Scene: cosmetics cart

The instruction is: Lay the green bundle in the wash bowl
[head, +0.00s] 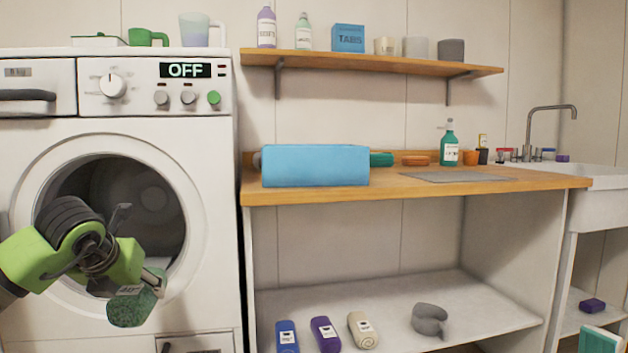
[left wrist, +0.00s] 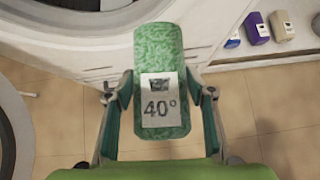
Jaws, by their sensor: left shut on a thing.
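My left gripper (head: 140,282) is shut on the green bundle (head: 130,308), a mottled green roll with a white tag. It holds the bundle in the air in front of the washing machine's round opening. In the left wrist view the bundle (left wrist: 158,55) stands upright between the two fingers of the gripper (left wrist: 158,98), and its tag reads 40°. A light blue, box-like tub (head: 315,166) sits on the left of the wooden worktop. Its inside is hidden, and I cannot tell whether it is the wash bowl. My right gripper is not in view.
The washing machine (head: 215,130) stands close behind the gripper. Blue (head: 286,335), purple (head: 326,333) and cream (head: 362,329) bundles lie on the lower shelf (head: 470,300), with a grey object (head: 429,319) to their right. A grey mat (head: 455,177) lies on the worktop (head: 530,184). A sink (head: 600,182) is at right.

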